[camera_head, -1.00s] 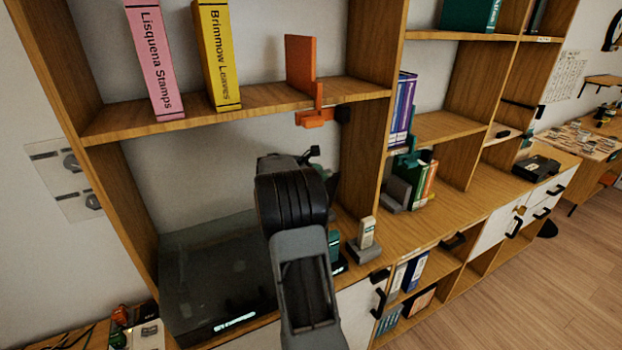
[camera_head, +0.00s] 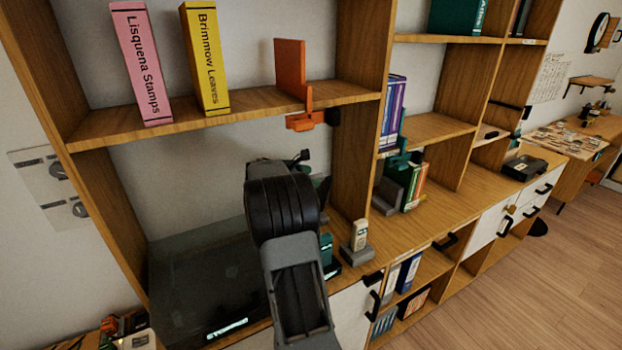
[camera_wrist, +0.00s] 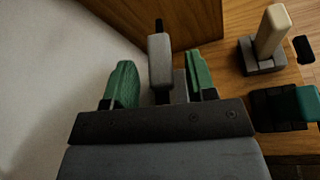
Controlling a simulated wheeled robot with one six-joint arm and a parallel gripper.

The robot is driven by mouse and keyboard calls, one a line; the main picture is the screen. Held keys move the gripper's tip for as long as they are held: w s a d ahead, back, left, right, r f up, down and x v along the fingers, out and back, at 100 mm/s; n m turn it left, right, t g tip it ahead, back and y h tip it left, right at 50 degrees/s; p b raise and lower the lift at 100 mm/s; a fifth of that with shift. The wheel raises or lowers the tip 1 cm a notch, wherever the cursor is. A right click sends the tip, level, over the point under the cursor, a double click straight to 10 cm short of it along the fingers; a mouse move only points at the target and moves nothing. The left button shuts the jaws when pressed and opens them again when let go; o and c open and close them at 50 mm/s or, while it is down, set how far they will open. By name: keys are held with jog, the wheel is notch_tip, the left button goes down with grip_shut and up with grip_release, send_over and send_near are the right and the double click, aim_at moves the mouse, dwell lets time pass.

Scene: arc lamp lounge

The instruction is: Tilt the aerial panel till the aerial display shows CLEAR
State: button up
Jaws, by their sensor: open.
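My gripper (camera_wrist: 161,83) is open in the wrist view, with green fingertips apart on both sides of a slim grey upright piece (camera_wrist: 160,62) with a black tip. This may be the aerial panel; I cannot tell if either finger touches it. In the head view my arm hides most of that spot, and only a small dark piece (camera_head: 300,157) shows above it. A dark glassy box (camera_head: 185,270) stands on the cabinet left of my arm, with a small lit strip of text (camera_head: 228,328) at its front. I cannot read it surely, or tell whether it is the aerial display.
A cordless phone (camera_head: 360,235) stands in a grey cradle right of my gripper, also in the wrist view (camera_wrist: 270,32). A teal object (camera_wrist: 299,104) on a dark base is close by. A shelf with a pink book (camera_head: 140,62), a yellow book (camera_head: 205,58) and an orange bookend (camera_head: 290,68) hangs above.

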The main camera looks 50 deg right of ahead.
jog(key=v, duration=1.3)
jog(key=shift+r+b, duration=0.15)
jog(key=shift+b, duration=0.3)
jog(key=s+a+f+m+t+y, duration=0.2)
jog(key=s+a+m+y, duration=0.1)
jog(key=a, duration=0.7)
jog(key=s+a+f+m+t+y+p, duration=0.1)
jog(key=s+a+f+m+t+y, duration=0.1)
jog(key=s+a+y, duration=0.4)
jog(key=s+a+f+m+t+y, duration=0.3)
jog(key=s+a+m, duration=0.3)
jog(key=a, duration=0.9)
jog(key=shift+s+a+f+y, duration=0.15)
jog(key=shift+s+f+y, duration=0.35)
jog(key=shift+f+y, duration=0.25)
jog(key=shift+c, duration=0.2)
jog(key=shift+c, duration=0.6)
